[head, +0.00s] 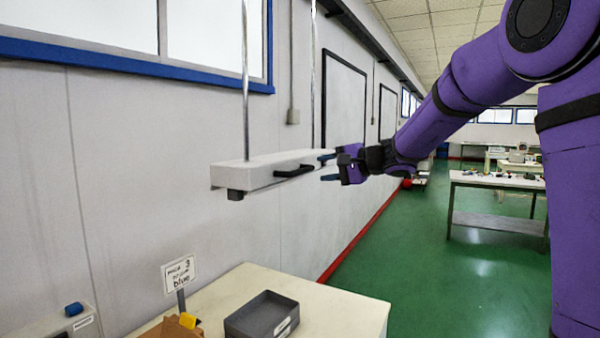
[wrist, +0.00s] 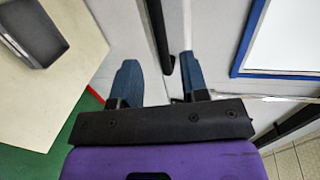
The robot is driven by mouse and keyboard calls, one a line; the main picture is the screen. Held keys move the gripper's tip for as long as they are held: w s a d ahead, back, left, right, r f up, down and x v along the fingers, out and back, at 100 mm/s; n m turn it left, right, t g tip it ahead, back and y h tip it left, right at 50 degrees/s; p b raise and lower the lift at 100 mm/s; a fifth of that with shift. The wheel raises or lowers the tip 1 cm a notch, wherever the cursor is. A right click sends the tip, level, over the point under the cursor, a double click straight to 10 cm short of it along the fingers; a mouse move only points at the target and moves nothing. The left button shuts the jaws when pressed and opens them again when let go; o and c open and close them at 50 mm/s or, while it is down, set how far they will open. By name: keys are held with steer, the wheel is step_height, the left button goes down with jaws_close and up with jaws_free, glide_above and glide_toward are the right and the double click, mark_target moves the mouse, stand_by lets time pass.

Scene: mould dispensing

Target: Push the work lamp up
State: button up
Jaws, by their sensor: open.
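The work lamp (head: 245,176) is a white flat bar hung on two thin metal rods in front of the wall. A black handle (head: 294,171) sits on its front side, and a black bar that looks like this handle shows in the wrist view (wrist: 158,28). My gripper (head: 327,168) is open and empty at the lamp's right end, at about handle height. In the wrist view the bar lies in line with the gap between the two blue fingers. I cannot tell whether a finger touches it. The lamp's underside is mostly hidden.
Below the lamp a pale table (head: 345,312) holds a grey tray (head: 262,316). The wall runs close behind the lamp. Green floor (head: 420,270) is open to the right, with another table (head: 495,181) farther off.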

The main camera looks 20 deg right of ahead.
mark_target(303, 171)
steer(key=x, duration=0.8)
steer(key=shift+r, duration=0.1)
jaws_close()
